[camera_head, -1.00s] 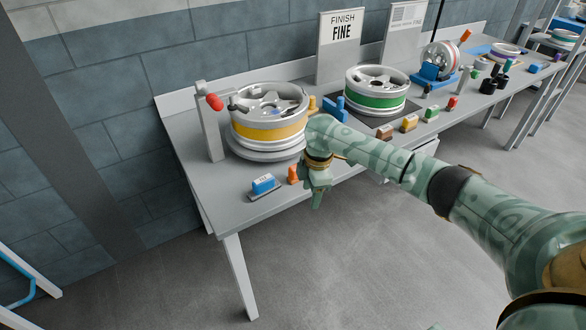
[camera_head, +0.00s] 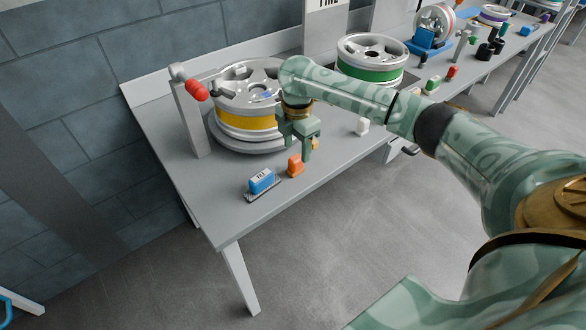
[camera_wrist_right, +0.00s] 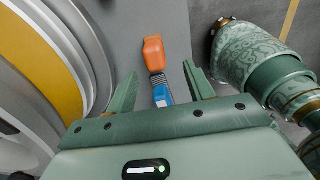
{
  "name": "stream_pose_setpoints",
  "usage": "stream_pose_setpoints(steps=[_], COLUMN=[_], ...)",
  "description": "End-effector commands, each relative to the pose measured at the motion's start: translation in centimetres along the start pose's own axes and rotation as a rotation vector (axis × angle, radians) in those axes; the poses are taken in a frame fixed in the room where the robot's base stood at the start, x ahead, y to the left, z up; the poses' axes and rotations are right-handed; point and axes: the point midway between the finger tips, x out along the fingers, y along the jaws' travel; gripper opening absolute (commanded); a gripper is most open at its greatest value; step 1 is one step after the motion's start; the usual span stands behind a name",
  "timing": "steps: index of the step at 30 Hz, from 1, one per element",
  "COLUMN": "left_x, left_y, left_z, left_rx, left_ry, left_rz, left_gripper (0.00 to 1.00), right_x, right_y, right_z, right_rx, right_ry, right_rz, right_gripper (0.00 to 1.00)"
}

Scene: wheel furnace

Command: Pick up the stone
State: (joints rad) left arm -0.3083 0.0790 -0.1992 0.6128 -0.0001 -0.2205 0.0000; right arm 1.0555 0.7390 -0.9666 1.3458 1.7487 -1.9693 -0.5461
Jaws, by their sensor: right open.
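No piece is plainly marked as the stone. A blue block (camera_head: 261,180) with a white label lies on a dark grey base near the table's front left corner. A small orange piece (camera_head: 295,165) stands to its right. In the wrist view the orange piece (camera_wrist_right: 153,52) and the blue block (camera_wrist_right: 162,95) show between the spread fingers. My right gripper (camera_head: 297,148) is open and empty, pointing down just behind the orange piece; it also shows in the wrist view (camera_wrist_right: 160,70). My left gripper is not in view.
A wheel with a yellow band (camera_head: 248,120) stands on a turntable close to my right gripper. A post with a red knob (camera_head: 196,91) is at the left. A green-banded wheel (camera_head: 370,75) and a small white piece (camera_head: 362,126) are farther right.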

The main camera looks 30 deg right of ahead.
Motion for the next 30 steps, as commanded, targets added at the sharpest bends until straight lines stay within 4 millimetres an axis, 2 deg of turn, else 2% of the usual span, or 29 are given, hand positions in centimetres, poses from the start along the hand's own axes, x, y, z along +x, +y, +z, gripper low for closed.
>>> stream_pose_setpoints(steps=[1, 10, 15, 18, 25, 26, 30], left_x=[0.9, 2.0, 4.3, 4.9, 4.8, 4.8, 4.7], left_y=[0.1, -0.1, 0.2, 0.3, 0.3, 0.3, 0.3], left_z=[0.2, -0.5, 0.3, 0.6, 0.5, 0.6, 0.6], left_rx=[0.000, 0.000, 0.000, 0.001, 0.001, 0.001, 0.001], left_ry=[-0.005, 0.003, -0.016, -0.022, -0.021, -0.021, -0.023], left_rz=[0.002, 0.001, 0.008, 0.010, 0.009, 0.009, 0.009], left_gripper=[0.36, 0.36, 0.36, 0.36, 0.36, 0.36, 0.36], right_x=[1.5, 3.6, 6.8, 8.0, 7.8, 7.8, 7.8], right_y=[0.0, 0.2, 0.9, 0.8, 0.8, 0.8, 0.8], right_z=[0.0, 0.1, 0.4, 0.4, 0.4, 0.4, 0.4], right_rx=[0.001, 0.001, 0.003, 0.002, 0.001, 0.001, 0.001], right_ry=[0.001, 0.001, 0.000, 0.000, -0.001, -0.001, -0.001], right_rz=[-0.004, 0.000, -0.004, -0.003, 0.003, 0.003, 0.003], right_gripper=[0.53, 0.53, 0.53, 0.53, 0.53, 0.47, 0.08])
